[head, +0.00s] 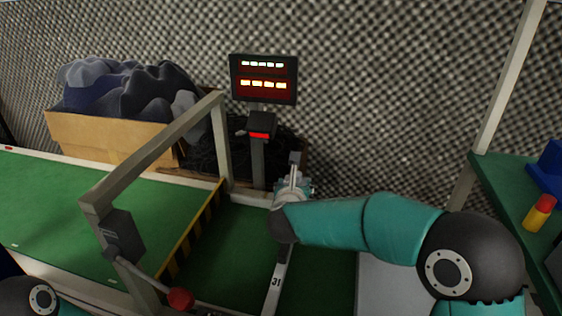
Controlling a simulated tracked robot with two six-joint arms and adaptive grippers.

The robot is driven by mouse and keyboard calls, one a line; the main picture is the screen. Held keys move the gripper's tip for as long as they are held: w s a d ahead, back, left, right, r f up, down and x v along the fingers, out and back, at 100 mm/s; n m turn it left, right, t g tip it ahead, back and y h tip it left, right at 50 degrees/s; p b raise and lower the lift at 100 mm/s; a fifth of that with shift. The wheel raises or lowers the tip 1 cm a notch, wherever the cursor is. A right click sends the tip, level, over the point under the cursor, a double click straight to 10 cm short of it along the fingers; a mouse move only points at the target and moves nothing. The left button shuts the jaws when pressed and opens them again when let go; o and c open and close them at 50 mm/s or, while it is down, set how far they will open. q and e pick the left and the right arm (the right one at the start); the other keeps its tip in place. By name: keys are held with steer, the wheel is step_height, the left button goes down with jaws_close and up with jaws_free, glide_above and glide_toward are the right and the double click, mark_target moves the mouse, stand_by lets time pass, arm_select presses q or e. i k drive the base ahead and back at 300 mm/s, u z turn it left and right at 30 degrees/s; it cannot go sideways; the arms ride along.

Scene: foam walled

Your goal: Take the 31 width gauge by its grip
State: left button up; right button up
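The 31 width gauge (276,282) shows as a pale, narrow strip marked "31", lying lengthwise over the green surface at lower middle. My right arm's wrist covers its farther part, so I cannot see its grip clearly. My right gripper (293,187) is just beyond the wrist, in line with the strip. A small grey upright piece (295,160) shows at its tip; I cannot tell whether it belongs to the gauge. The fingers are too small and too covered to tell whether they are open or shut. My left gripper is out of view.
A grey frame (160,150) with a red knob (180,299) stands left of the gauge. A lit display (264,79) stands behind. A green side table (500,200) with a red-yellow cylinder (540,213) is right.

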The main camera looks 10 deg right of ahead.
mark_target(269, 307)
steer(key=k, duration=1.5)
